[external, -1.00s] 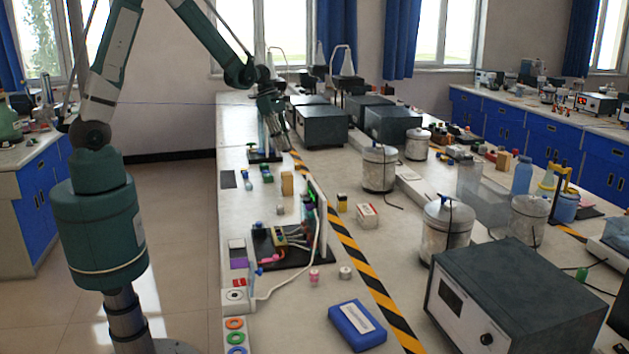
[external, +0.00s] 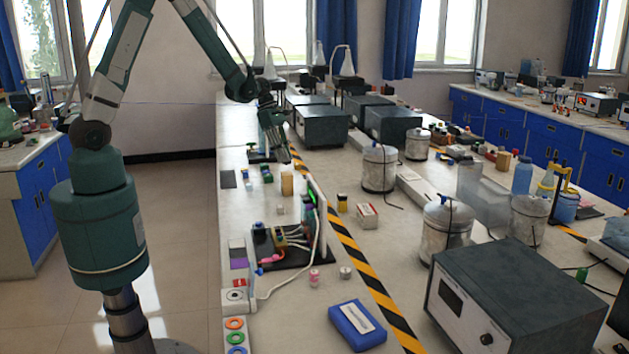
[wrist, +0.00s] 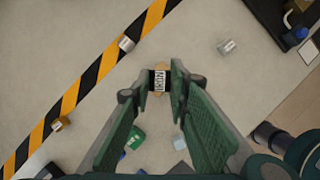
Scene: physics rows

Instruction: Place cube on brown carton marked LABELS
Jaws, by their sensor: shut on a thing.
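My gripper (external: 284,156) hangs over the left part of the long bench, above a small tan box (external: 287,183) that looks like the brown carton. No lettering can be read on this box in the external view. In the wrist view my gripper (wrist: 160,80) is shut on a small light block with dark lettering (wrist: 159,81), which I take to be the cube. The cube cannot be made out in the external view.
A circuit board on a black mat (external: 268,246) with an upright panel (external: 317,220) stands nearer the camera. Small green and blue parts (external: 266,174) lie left of the tan box. A black-and-yellow striped tape (external: 358,262) and a white-red box (external: 367,215) are to the right.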

